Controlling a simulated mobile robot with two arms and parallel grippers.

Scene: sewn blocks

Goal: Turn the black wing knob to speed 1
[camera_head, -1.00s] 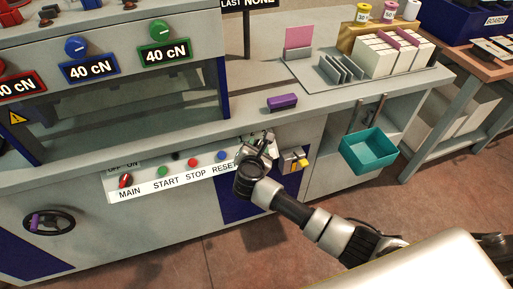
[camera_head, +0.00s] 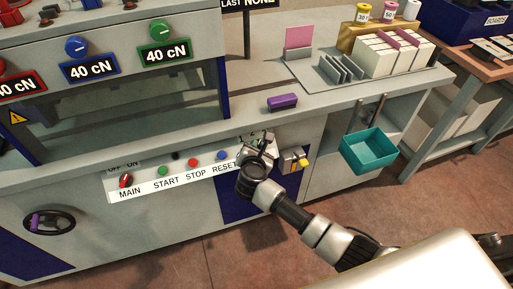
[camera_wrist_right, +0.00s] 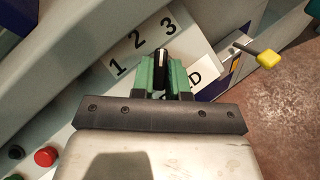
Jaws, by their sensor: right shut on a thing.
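The black wing knob (camera_wrist_right: 160,66) shows in the right wrist view on a pale dial plate (camera_wrist_right: 193,48) printed with 1, 2 and 3. A white line on the knob runs up the picture, close to the 3. My right gripper (camera_wrist_right: 163,74) is shut on the knob, with a green finger on each side of it. In the head view my right gripper (camera_head: 262,144) is at the right end of the front panel and hides the knob. My left gripper is not in view.
The white button strip (camera_head: 180,183) with a red main switch (camera_head: 125,181) and several push buttons lies left of my right gripper. A yellow-handled switch (camera_head: 299,160) sits just right of it. A teal bin (camera_head: 369,151) hangs farther right.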

